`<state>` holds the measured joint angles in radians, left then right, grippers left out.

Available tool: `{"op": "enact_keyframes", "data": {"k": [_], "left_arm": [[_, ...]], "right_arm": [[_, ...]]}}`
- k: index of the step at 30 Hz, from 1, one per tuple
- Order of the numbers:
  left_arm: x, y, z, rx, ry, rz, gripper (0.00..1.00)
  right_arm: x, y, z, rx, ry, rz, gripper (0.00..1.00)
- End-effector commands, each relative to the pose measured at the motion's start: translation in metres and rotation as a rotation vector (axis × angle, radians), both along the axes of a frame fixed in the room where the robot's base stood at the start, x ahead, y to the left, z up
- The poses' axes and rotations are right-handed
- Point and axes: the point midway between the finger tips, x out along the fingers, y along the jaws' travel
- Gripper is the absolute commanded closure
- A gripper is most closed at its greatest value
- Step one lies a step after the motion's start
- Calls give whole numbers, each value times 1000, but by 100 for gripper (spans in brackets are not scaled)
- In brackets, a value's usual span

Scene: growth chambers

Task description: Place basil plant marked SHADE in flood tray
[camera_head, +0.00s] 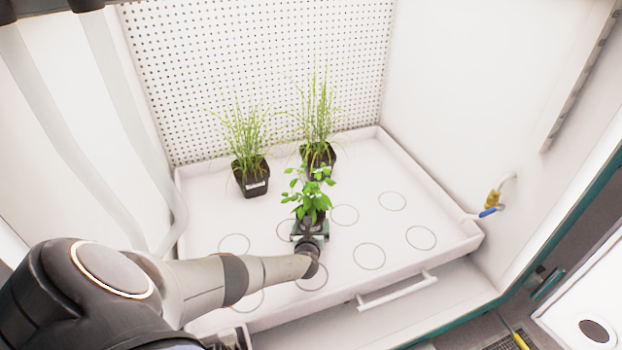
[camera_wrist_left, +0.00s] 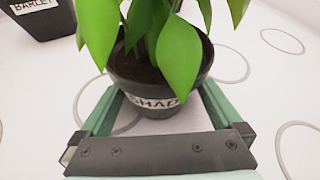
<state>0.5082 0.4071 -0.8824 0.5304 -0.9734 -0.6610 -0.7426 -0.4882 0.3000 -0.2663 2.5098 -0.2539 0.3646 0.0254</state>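The basil plant (camera_head: 310,197) has broad green leaves and a dark pot. My left gripper (camera_head: 309,232) is at the pot's near side. In the left wrist view its green fingers (camera_wrist_left: 158,105) lie along both sides of the pot and appear to touch it; the fingertips are hidden. The pot is upright over the white flood tray (camera_head: 440,258). I cannot tell whether its base touches the tray floor. My right gripper is not in view.
Two grassy plants in black pots stand at the back of the tray, one at left (camera_head: 251,178) and one behind the basil (camera_head: 318,160). One label reads "BARLEY" in the wrist view. Free marked circles lie right and front. A blue-handled valve (camera_head: 490,211) is on the right wall.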

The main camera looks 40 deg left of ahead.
Motion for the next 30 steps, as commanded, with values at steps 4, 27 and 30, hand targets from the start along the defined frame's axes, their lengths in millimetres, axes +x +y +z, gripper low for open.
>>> {"op": "enact_keyframes", "data": {"k": [4,27,30], "left_arm": [[-1,1,0,0,0,1,0],[-68,-51,42,-2,4,0,0],[-79,-59,46,-1,3,0,0]], "right_arm": [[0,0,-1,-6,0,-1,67],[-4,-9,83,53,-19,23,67],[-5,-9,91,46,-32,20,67]]}}
